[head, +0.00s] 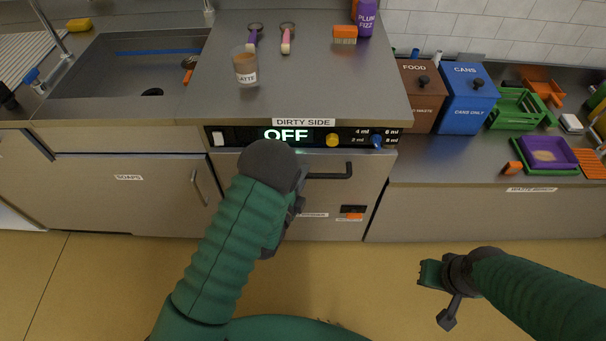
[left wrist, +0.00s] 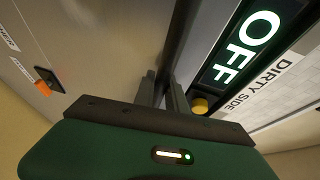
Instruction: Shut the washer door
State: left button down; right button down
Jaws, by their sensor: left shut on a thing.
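The washer door (head: 345,195) is a steel front under the counter, below a black control panel (head: 310,138) that reads OFF. The door stands upright and looks about level with the panel; I cannot tell if a small gap is left. Its dark bar handle (head: 345,173) runs across near the top. My left gripper (left wrist: 166,92) is shut on the handle, which shows as a dark bar in the left wrist view (left wrist: 186,45). In the head view my left wrist hides its fingers. My right gripper (head: 436,290) hangs over the floor at right, away from the door; its finger opening is unclear.
A sink (head: 140,70) is at left. Bins (head: 467,98) and trays (head: 545,155) are at right. The floor (head: 110,290) is clear.

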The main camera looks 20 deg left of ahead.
pick_arm(q)
jog(key=shift+f, duration=0.1)
dwell(0.5)
jog(key=shift+w+a+r, duration=0.15)
jog(key=shift+w, duration=0.4)
jog(key=shift+w+a+r, duration=0.1)
jog(key=shift+w, duration=0.45)
jog(key=c, duration=1.4)
grip_release()
jog(key=shift+o, duration=0.2)
jog(key=shift+r, duration=0.1)
jog(key=s+a+r+p, duration=0.1)
jog(key=s+a+p, duration=0.1)
jog(key=s, duration=1.4)
jog(key=shift+s+r+p, duration=0.25)
jog(key=shift+r+p, duration=0.05)
jog(key=shift+p, duration=0.5)
